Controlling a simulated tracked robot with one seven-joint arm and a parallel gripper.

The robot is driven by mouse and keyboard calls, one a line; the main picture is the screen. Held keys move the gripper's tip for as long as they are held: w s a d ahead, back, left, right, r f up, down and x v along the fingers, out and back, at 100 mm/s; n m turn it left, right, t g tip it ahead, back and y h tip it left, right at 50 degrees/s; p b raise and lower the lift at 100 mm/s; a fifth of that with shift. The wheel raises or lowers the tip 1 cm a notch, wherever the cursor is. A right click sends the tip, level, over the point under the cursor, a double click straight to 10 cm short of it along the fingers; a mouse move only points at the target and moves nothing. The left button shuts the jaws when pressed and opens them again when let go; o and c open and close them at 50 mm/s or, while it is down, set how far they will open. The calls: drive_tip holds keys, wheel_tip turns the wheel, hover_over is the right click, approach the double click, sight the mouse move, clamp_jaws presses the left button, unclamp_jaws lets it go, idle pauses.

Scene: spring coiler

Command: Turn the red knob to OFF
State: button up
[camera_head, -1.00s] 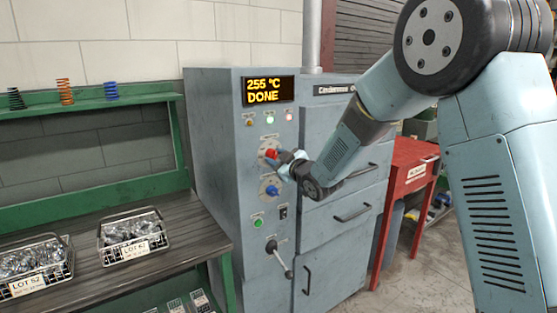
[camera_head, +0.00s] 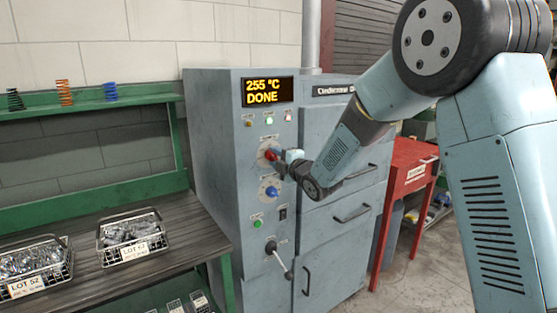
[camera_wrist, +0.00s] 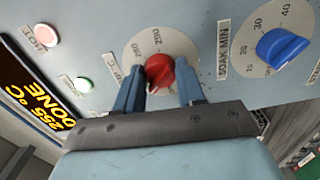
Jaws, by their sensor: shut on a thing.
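The red knob (camera_head: 271,154) sits on a round white dial on the grey-blue cabinet front. It also shows in the wrist view (camera_wrist: 160,73), where its dial carries temperature figures. My gripper (camera_wrist: 161,86) is at the knob, with one blue finger on either side of it, shut on it. In the head view my gripper (camera_head: 282,156) reaches the knob from the right and covers part of the dial. The display (camera_head: 269,91) above reads 255 °C DONE. I cannot read an OFF mark.
The blue knob (camera_wrist: 282,47) on the SOAK MIN dial is close beside my gripper; in the head view it is just below. A green button (camera_head: 258,223) and a lever (camera_head: 278,258) are lower. A bench with wire baskets (camera_head: 133,236) stands left.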

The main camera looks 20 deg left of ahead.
drive_tip(key=n, duration=0.6)
drive_tip(key=shift+s+a+n, duration=0.2)
drive_tip(key=shift+a+n, duration=0.1)
drive_tip(key=n, duration=0.6)
drive_tip(key=shift+f, duration=0.15)
drive_tip(key=shift+d, duration=0.1)
drive_tip(key=o, duration=1)
drive_tip(key=shift+w, duration=0.1)
drive_tip(key=shift+o, duration=0.2)
drive_tip(key=shift+d, duration=0.1)
drive_tip(key=shift+d, duration=0.15)
drive_tip(key=v, duration=1.3)
